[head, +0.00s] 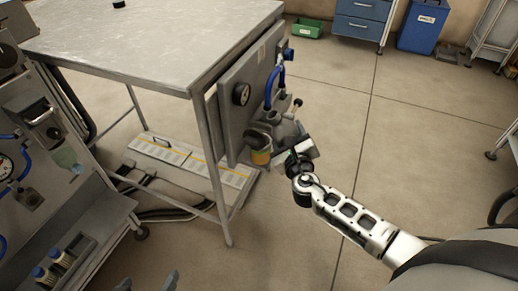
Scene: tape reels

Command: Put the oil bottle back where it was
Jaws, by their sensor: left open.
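Two small bottles (62,259) with pale bodies and blue tops stand in a dark tray on the lower shelf of the grey cart at the lower left. I cannot tell whether either is the oil bottle. A round container with an amber band (260,156) is at the grey panel beside the table. My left gripper (148,283) shows only as two spread fingertips at the bottom edge, open and empty, right of the bottles and apart from them. My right gripper (302,152) is close to the amber container's right; its fingers are not clear.
A metal table (150,35) fills the upper left. The panel at its side carries a gauge (241,94) and a blue hose (274,84). A green bin (307,28) and blue bin (423,25) stand behind. Middle floor is clear.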

